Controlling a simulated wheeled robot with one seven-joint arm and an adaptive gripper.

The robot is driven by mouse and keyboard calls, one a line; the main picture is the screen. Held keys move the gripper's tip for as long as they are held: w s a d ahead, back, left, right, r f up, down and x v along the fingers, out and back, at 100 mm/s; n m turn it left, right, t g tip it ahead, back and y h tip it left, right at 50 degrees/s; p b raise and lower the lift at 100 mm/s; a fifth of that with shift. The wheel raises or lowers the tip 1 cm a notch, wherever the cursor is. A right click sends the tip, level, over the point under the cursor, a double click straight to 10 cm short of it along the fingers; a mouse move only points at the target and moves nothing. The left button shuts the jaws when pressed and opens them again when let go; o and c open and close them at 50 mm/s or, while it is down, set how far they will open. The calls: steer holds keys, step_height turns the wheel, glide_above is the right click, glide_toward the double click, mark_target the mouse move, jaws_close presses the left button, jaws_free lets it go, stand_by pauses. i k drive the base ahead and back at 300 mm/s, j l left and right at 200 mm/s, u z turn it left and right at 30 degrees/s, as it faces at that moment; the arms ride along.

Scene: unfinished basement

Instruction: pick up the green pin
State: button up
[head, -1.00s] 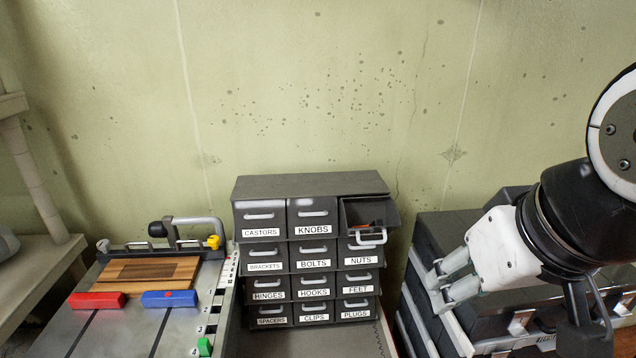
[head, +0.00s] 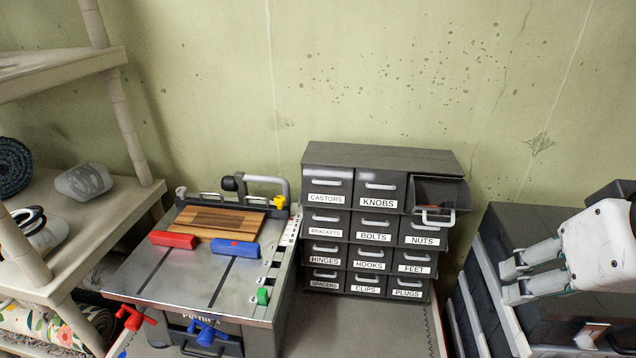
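The green pin (head: 263,297) is a small bright green piece at the right front edge of the grey worktable top (head: 185,282), beside a row of white labels and dark slots. My gripper (head: 506,281) is at the right side of the view, far from the pin, beyond the drawer cabinet. Its two pale fingers point left and stand apart, with nothing seen between them.
A drawer cabinet (head: 386,159) stands right of the worktable, its NUTS-column top drawer (head: 440,193) pulled out. Red (head: 173,240) and blue (head: 235,249) blocks and a wooden board (head: 210,218) lie on the table. Dark cases (head: 500,230) stand right; shelving (head: 75,200) stands left.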

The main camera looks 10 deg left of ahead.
mark_target(262, 295)
steer(key=k+u, duration=0.15)
steer(key=u, duration=0.2)
steer(key=k+u, duration=0.3)
steer(key=u, duration=0.35)
steer(key=i+j+z, duration=0.25)
steer(key=i+j, duration=0.2)
